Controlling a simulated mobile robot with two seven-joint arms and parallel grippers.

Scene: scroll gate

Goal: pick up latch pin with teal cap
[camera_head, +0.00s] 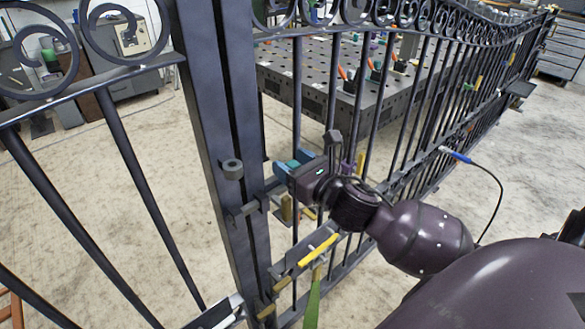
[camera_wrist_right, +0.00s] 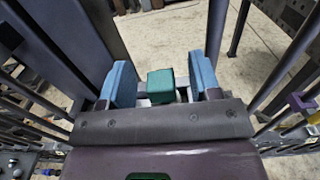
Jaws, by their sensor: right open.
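The latch pin's teal cap (camera_wrist_right: 160,85) sits between the two blue fingers of my right gripper (camera_wrist_right: 166,84) in the right wrist view, with a narrow gap on each side. In the head view the right gripper (camera_head: 293,164) is beside the dark gate post, with its open fingers around the teal cap (camera_head: 293,163), which is mostly covered there. The pin's shaft below the cap is hidden. My left gripper is not in view.
The dark gate post (camera_head: 215,110) with a small ring (camera_head: 232,169) stands just left of my right gripper. Gate bars run behind it. A yellow bar (camera_head: 318,250) and a green strip (camera_head: 314,300) are below. A perforated table (camera_head: 335,95) stands beyond the gate.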

